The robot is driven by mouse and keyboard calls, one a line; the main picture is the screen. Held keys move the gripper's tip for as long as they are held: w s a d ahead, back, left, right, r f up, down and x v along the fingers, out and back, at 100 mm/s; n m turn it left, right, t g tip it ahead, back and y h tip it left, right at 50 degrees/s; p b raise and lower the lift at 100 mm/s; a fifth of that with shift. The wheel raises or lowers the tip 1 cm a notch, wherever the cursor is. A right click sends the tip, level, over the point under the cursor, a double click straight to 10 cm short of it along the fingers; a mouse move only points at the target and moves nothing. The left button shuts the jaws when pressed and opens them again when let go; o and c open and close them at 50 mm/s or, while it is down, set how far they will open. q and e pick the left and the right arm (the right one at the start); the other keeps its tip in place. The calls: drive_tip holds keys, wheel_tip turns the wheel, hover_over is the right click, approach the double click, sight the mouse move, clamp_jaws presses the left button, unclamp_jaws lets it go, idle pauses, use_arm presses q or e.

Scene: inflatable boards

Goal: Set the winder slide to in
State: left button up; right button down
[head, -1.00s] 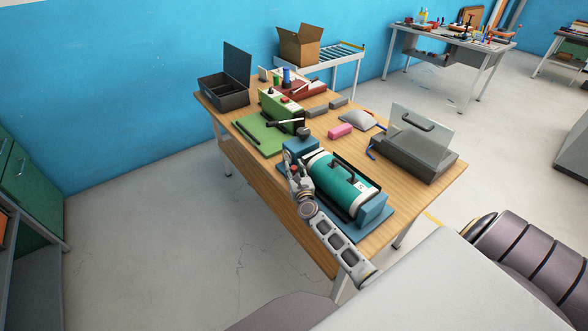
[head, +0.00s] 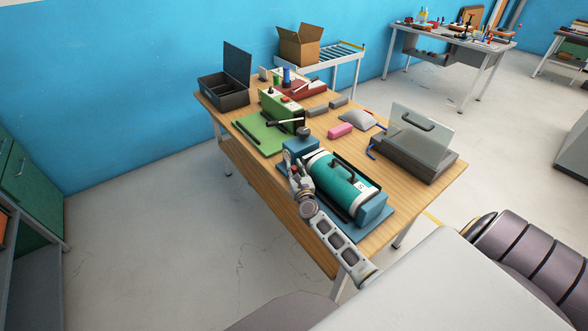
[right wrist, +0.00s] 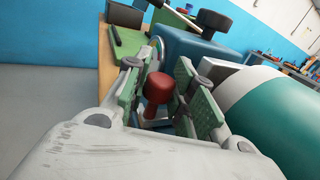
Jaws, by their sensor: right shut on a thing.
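The winder looks to be the teal drum (head: 334,180) with white end bands and a black handle, on a blue base (head: 378,212) at the table's front. The drum also shows at the right of the right wrist view (right wrist: 275,112). My right gripper (head: 292,164) is at its left end, beside a blue block (head: 300,146). In the right wrist view the green-padded fingers (right wrist: 172,92) are shut on a red knob (right wrist: 158,88). Which part is the slide, and its setting, I cannot tell. My left gripper is not in view.
A green device (head: 280,112) on a green board (head: 258,134) stands beyond the winder. A grey case with a clear lid (head: 422,130) is at the right. A pink block (head: 340,130) and a grey pouch (head: 358,118) lie between. Bare wood (head: 405,185) shows right of the winder.

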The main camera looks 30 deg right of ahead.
drive_tip(key=shift+s+d, duration=0.1)
drive_tip(key=shift+s, duration=1)
drive_tip(key=shift+f, duration=0.15)
drive_tip(key=c, duration=1.5)
unclamp_jaws()
drive_tip(key=shift+s, duration=0.15)
drive_tip(key=shift+v, duration=6.1)
